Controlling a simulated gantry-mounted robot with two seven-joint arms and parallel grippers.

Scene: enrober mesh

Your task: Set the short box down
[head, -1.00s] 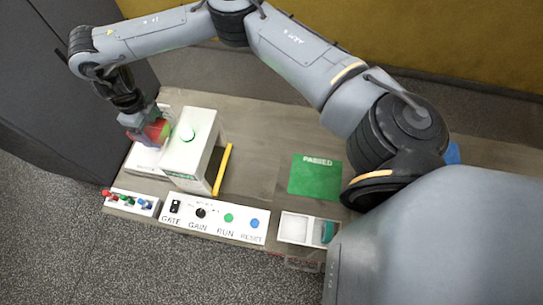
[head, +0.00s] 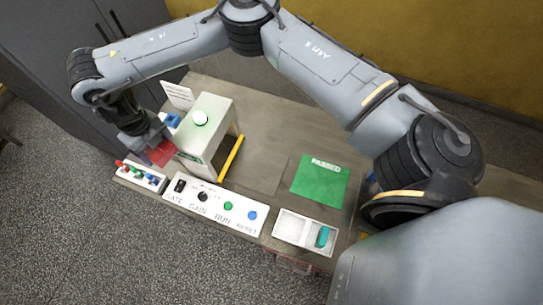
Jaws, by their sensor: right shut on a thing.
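My right gripper (head: 152,144) comes in from the right of the head view and reaches over to the left end of the bench. It is shut on a red box (head: 161,153), held at the front left side of the white tunnel-like machine (head: 207,130). The gripper hides part of the box. I cannot tell whether the box's underside touches anything. My left gripper is not in view.
A rack of coloured pegs (head: 140,177) and the button panel (head: 212,203) line the front edge. A yellow bar (head: 231,158) stands at the machine's right side. A blue item (head: 172,121) sits behind the gripper. The green PASSED mat (head: 320,183) is bare, beside a divided white tray (head: 291,227).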

